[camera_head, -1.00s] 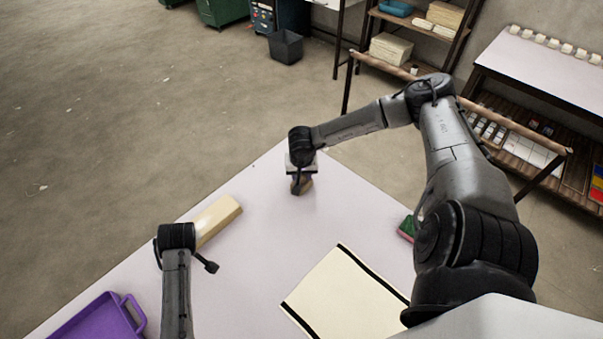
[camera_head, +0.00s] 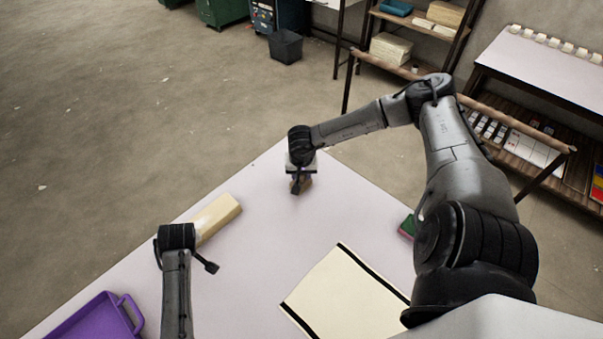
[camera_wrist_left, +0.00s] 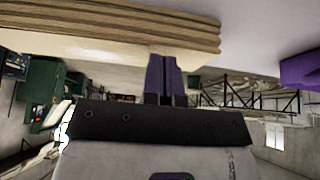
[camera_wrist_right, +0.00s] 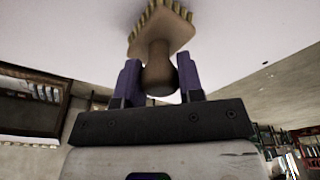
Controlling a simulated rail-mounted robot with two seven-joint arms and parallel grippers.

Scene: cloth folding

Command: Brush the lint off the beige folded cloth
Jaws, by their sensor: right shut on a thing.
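The beige folded cloth (camera_head: 218,218) lies at the left edge of the table; its stacked layers fill the top of the left wrist view (camera_wrist_left: 110,30). My left gripper (camera_wrist_left: 163,75) has its purple fingers together, in front of the cloth's layered side; I cannot tell if they touch it. In the head view its fingers are hidden under the wrist. My right gripper (camera_wrist_right: 160,75) is shut on the handle of a wooden brush (camera_wrist_right: 155,45) with yellowish bristles. The brush (camera_head: 302,185) is near the table's far corner, away from the cloth. No lint can be made out.
A flat cream cloth with black stripes (camera_head: 345,300) lies at the front middle of the table (camera_head: 255,260). A purple tray (camera_head: 95,320) stands at the front left. A green and red item (camera_head: 407,227) is near the right edge. The table centre is clear.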

